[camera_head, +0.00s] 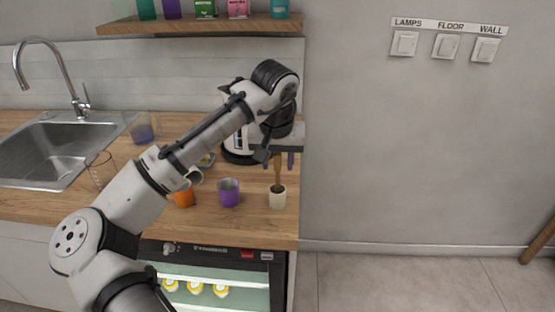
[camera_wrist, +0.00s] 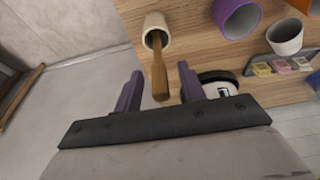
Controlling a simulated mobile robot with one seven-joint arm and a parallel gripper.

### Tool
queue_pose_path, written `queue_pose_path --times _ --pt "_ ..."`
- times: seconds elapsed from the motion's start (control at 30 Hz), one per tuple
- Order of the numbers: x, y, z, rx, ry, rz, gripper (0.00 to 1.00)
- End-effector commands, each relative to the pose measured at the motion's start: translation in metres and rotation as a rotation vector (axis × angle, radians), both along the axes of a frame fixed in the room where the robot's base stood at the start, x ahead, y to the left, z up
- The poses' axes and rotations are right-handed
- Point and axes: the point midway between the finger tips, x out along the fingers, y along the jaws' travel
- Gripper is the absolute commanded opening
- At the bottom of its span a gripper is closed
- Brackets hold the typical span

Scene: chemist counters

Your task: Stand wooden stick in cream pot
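The cream pot (camera_head: 277,198) stands near the right front of the wooden counter. The wooden stick (camera_head: 277,172) is in it, upright or nearly so, its upper part rising towards my gripper. In the wrist view the pot (camera_wrist: 155,24) is at the top, and the stick (camera_wrist: 159,72) leans out over its rim. My gripper (camera_wrist: 161,84) has its two purple fingers spread, one on each side of the stick's upper end, with gaps on both sides. It holds nothing. In the head view my gripper (camera_head: 284,159) is above the pot. The stick's lower end is hidden inside the pot.
A purple cup (camera_head: 229,193) stands left of the pot, with an orange cup (camera_head: 183,198) beyond it, partly behind my arm. A kettle (camera_head: 238,147) is behind my gripper. The counter's right edge is close to the pot. A sink (camera_head: 50,150) lies far left.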

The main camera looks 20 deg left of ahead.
Motion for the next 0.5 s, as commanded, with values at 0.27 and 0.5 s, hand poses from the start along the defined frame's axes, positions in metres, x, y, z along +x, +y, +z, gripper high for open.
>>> queue_pose_path --times 0.27,0.5 --pt "-0.001 -0.001 0.008 0.0 -0.002 0.001 0.4" --pt "-0.014 -0.005 0.052 0.001 -0.003 0.0 0.4"
